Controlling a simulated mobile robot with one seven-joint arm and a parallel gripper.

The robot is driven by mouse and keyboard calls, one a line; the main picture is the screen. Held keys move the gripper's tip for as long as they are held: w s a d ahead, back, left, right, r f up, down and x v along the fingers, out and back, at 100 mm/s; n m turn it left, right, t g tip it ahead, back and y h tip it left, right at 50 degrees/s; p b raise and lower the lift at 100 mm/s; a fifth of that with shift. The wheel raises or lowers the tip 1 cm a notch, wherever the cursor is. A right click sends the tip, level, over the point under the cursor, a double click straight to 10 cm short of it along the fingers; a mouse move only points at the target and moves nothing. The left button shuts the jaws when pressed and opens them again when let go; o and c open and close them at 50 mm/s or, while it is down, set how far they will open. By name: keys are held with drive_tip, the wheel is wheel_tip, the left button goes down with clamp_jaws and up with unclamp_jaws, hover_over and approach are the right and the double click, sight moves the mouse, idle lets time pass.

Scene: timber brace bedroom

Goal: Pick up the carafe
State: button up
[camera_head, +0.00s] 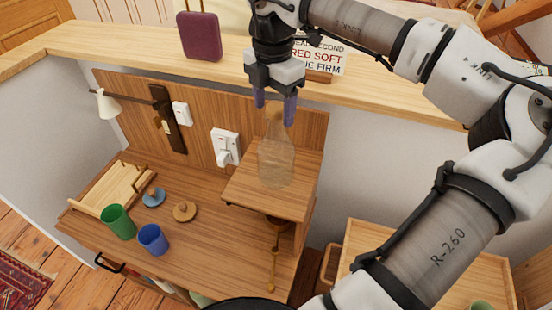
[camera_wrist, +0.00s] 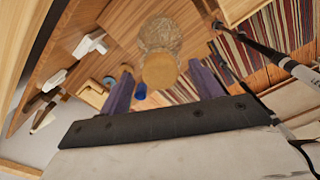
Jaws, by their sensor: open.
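The carafe (camera_head: 276,158) is clear, bottle-shaped glass with a cork stopper. It stands upright on a small raised wooden shelf (camera_head: 262,192) at the right of the desk. My gripper (camera_head: 274,108) points down above it, its two purple fingers apart on either side of the carafe's top. In the wrist view the round cork (camera_wrist: 160,70) shows between and just beyond the open fingers, with the carafe's textured glass body (camera_wrist: 160,36) behind it. The gripper is open and holds nothing. I cannot tell whether a finger touches the neck.
A green cup (camera_head: 118,222), a blue cup (camera_head: 152,239), small lids and a wooden tray (camera_head: 112,190) are on the lower desk at left. A wooden back panel with a switch (camera_head: 226,146) stands behind the carafe. A maroon object (camera_head: 199,36) and a sign sit on the ledge above.

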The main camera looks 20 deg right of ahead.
sight(276, 121)
drive_tip(key=f, duration=0.1)
drive_tip(key=f+b, duration=0.1)
drive_tip(key=f, duration=0.2)
drive_tip(key=shift+d+f+b, duration=0.25)
drive_tip(key=shift+f+b, duration=0.05)
drive_tip(key=shift+b, duration=0.05)
drive_tip(key=shift+r, duration=0.1)
clamp_jaws()
